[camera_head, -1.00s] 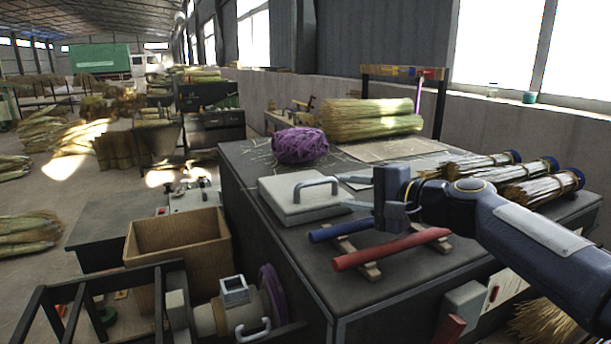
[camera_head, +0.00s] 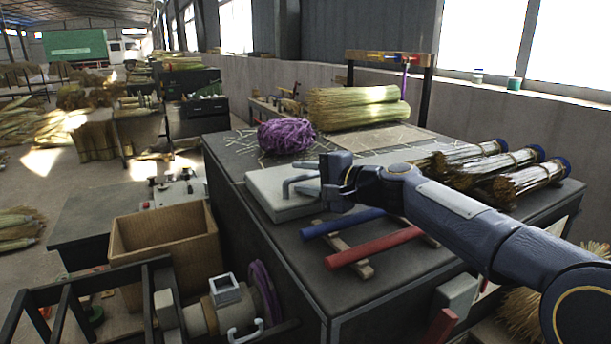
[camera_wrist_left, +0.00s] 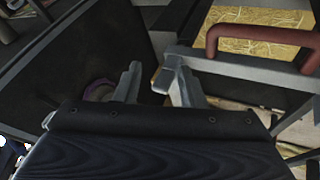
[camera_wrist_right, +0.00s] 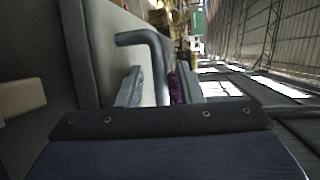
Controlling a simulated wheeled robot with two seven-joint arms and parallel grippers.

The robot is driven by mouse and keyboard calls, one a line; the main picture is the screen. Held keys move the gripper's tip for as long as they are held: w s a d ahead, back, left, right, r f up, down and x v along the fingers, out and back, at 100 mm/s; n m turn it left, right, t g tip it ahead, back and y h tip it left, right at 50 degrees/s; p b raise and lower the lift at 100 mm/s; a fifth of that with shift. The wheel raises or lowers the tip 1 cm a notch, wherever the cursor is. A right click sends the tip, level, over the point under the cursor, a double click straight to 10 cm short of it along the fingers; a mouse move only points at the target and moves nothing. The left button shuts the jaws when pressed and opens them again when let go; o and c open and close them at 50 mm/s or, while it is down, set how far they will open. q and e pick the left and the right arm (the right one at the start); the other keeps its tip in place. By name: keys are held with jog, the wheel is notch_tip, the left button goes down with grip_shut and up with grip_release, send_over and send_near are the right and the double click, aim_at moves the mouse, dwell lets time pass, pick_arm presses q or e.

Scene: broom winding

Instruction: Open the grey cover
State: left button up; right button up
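The grey cover (camera_head: 262,188) is a flat light-grey lid lying shut on the dark table, with a bent grey handle (camera_head: 298,178) on top. My right gripper (camera_head: 301,187) is at the handle. In the right wrist view its two fingers (camera_wrist_right: 158,88) are apart, and the handle (camera_wrist_right: 148,38) runs between them; I see no firm clamping. The cover (camera_wrist_right: 100,50) shows beside it at the left. My left gripper is outside the head view. In the left wrist view its fingers (camera_wrist_left: 155,85) are apart with nothing clearly between them.
A blue bar (camera_head: 342,223) and a red bar (camera_head: 375,247) lie on wooden supports in front of the cover. A purple twine bundle (camera_head: 285,136) and straw (camera_head: 355,107) lie behind. Straw bundles (camera_head: 525,180) lie at right. A reddish-brown handle (camera_wrist_left: 262,33) is near my left gripper.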

grip_shut()
jog(key=shift+r, duration=0.15)
